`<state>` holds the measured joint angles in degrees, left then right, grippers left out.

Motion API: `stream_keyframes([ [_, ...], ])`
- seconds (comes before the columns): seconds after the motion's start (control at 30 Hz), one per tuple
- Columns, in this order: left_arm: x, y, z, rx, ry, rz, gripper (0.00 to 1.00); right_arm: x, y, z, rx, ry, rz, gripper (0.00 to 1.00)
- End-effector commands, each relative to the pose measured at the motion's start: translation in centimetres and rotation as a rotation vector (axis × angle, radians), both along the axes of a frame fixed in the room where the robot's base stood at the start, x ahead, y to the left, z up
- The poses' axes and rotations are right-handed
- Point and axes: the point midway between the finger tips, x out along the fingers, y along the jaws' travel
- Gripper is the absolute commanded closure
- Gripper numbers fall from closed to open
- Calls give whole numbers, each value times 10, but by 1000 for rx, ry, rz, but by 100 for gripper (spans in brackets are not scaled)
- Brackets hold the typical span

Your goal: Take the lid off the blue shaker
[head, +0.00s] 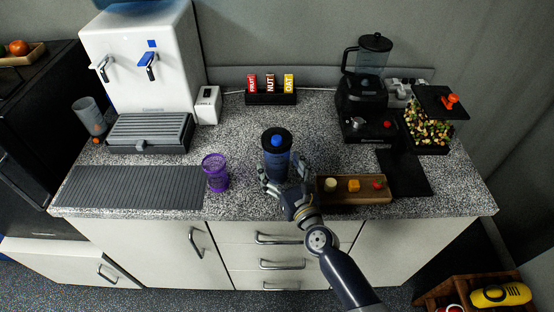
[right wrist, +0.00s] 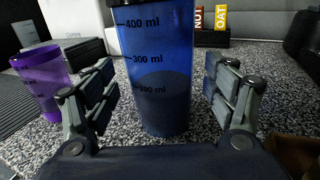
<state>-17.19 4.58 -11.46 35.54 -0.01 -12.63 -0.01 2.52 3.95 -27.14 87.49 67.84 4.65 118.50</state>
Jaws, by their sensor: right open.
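The blue shaker (head: 277,165) stands upright on the speckled counter, near its front edge. Its black lid (head: 277,134) with a blue cap is on top. In the right wrist view the shaker (right wrist: 162,60) shows ml marks and dark contents up to about 200 ml; only the lid's lower rim shows there. My right gripper (head: 283,182) is open in front of the shaker. Its fingers (right wrist: 160,95) stand on either side of the shaker's body, with a visible gap at each side. My left gripper is not in view.
A purple cup (head: 215,178) stands left of the shaker. A wooden board (head: 340,197) with small food pieces lies close on the right. Behind are a bar box (head: 271,98), a blender (head: 368,85) and a water dispenser (head: 142,60). A grey mat (head: 130,187) lies at left.

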Motion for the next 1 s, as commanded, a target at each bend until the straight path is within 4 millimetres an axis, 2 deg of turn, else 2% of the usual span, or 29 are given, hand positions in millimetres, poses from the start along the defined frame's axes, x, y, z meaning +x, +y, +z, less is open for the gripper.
stream_keyframes([
  [0.17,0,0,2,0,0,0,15,18,8,1,-1,0,0,22],
  [0.43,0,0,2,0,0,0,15,21,9,0,0,0,0,22],
  [0.47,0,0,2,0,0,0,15,21,9,0,0,0,0,24],
  [0.7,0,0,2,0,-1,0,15,21,9,0,0,1,0,77],
  [0.77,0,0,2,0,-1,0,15,21,9,0,0,1,0,77],
  [0.8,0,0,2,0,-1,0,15,21,9,1,0,-1,0,82],
  [1.0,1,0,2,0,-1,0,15,21,9,2,0,-1,0,82],
])
